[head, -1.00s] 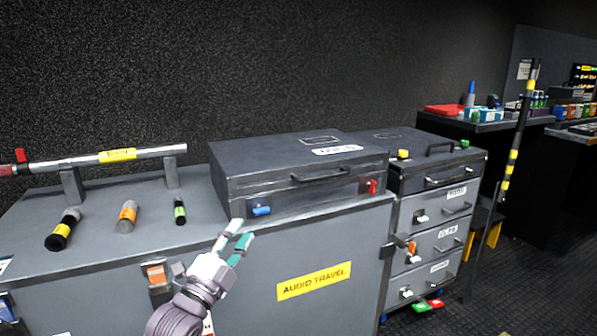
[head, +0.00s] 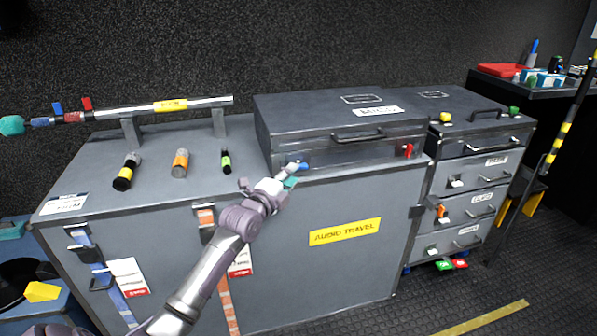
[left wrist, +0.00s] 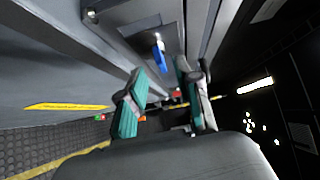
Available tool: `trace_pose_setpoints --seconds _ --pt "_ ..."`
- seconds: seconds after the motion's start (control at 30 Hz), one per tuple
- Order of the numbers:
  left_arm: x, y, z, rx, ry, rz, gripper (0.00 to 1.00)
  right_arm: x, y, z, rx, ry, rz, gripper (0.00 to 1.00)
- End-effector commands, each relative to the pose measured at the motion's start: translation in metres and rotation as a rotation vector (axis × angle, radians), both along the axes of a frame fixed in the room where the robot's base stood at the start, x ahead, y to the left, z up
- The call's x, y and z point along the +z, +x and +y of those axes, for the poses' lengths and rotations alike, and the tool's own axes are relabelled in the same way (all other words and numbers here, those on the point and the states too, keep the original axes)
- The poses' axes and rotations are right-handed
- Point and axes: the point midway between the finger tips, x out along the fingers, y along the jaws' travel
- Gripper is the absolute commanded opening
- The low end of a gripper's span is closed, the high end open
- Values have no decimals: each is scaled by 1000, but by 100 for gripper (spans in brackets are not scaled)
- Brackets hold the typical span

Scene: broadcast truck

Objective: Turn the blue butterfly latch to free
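The blue butterfly latch (head: 303,166) is on the front left of the dark grey case (head: 340,127) that stands on the large grey trunk. In the left wrist view the blue latch (left wrist: 160,57) lies ahead of the fingertips, above the gap between them. My left gripper (head: 290,175) is at the left end of the case front, close to the latch. Its teal-padded fingers (left wrist: 160,90) are apart with nothing between them. The fingers partly cover the latch area in the head view, and I cannot tell there whether they touch it. My right gripper is not in view.
A drawer unit (head: 482,165) adjoins on the right.

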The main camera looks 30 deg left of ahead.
Motion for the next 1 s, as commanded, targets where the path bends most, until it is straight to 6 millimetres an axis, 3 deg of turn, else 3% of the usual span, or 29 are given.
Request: trace_pose_setpoints --seconds 0.1,0.23,0.63,0.83,1.0 --pt "0 21 1 0 -2 -2 33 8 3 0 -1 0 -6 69" --pt "0 34 2 0 -1 -1 33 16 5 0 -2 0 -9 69" --pt "0 41 3 -1 0 -1 33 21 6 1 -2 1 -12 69" --pt "0 41 3 -1 0 -1 0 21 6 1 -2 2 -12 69" --pt "0 41 3 -1 -1 -1 0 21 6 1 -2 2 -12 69"
